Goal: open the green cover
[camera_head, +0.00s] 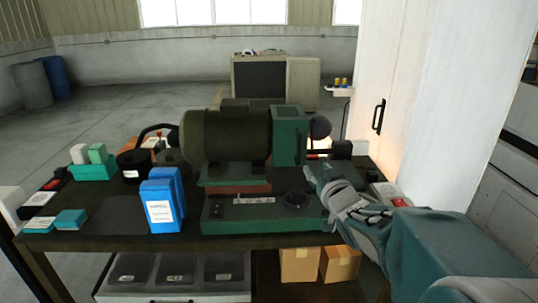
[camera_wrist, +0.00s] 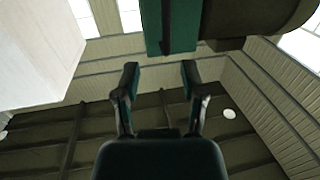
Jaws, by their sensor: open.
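A green box-shaped cover (camera_head: 288,136) stands at the right end of a dark cylindrical motor housing (camera_head: 225,135) on the bench. It looks shut against the machine; its hinge side cannot be made out. In the wrist view the green cover (camera_wrist: 170,25) fills the top middle, with part of the dark housing (camera_wrist: 255,18) to its right. My gripper (camera_wrist: 160,72) is open and empty, its two fingers apart just below the cover in that view, with a gap showing. In the head view my arm comes in from the right, and its end is low beside the cover.
The green machine base (camera_head: 262,217) with a black knob and switches lies below the motor. Blue boxes (camera_head: 162,203) and teal boxes (camera_head: 92,168) stand left on the dark bench (camera_head: 100,238). A tall white cabinet (camera_head: 425,100) stands behind on the right.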

